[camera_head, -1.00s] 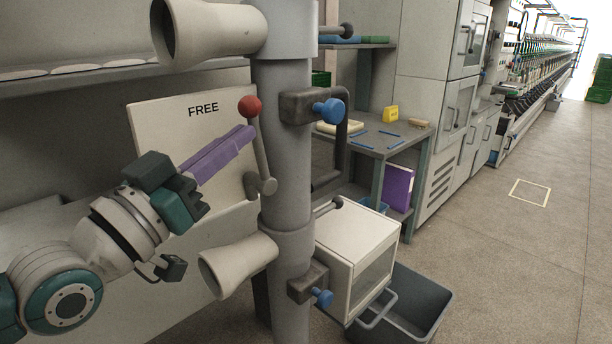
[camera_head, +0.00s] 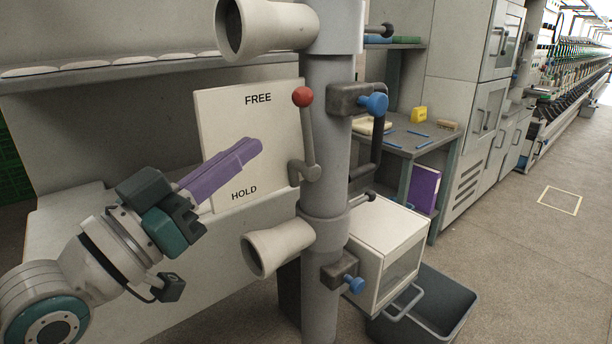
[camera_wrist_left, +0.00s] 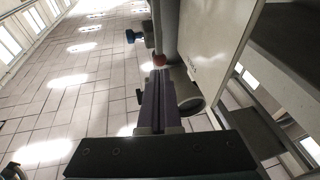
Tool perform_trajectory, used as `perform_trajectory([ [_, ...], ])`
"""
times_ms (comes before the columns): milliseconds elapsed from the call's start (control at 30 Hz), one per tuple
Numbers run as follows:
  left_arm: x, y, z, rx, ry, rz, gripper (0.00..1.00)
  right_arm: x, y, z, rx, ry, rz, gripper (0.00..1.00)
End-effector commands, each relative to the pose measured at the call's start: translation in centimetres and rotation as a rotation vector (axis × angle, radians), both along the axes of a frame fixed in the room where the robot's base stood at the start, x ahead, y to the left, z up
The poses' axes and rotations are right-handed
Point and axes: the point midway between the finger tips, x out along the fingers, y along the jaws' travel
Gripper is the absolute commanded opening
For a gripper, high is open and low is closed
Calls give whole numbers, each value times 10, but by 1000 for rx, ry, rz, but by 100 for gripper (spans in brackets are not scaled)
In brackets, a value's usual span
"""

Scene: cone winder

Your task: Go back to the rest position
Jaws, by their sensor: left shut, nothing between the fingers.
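My left gripper (camera_head: 256,147) has long purple fingers that lie together, shut with nothing between them. It points up and to the right, in front of the white FREE/HOLD plate (camera_head: 226,113) in the head view. The lever with a red ball knob (camera_head: 302,97) stands up to the right of the fingertips, and a gap shows between them. In the left wrist view the shut fingers (camera_wrist_left: 160,75) point toward the red knob (camera_wrist_left: 160,60). My right gripper is in neither view.
A grey column (camera_head: 325,190) carries the lever, two cream cones (camera_head: 278,246) and blue-knobbed clamps. A white box (camera_head: 388,250) and a dark bin (camera_head: 445,305) stand right of it. A side table (camera_head: 415,140) is behind. The aisle floor (camera_head: 530,260) at right is clear.

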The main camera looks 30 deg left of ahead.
Motion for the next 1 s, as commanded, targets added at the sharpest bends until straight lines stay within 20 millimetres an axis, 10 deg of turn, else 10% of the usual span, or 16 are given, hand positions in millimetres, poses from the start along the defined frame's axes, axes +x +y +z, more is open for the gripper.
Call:
perform_trajectory([
  [300, -50, 10, -8, 1, 2, -1, 0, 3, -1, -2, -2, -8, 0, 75],
  [600, -58, 9, -10, 4, 15, -3, 0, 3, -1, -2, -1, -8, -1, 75],
  [1000, -76, -58, -76, 167, 657, -50, 0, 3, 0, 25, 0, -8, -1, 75],
])
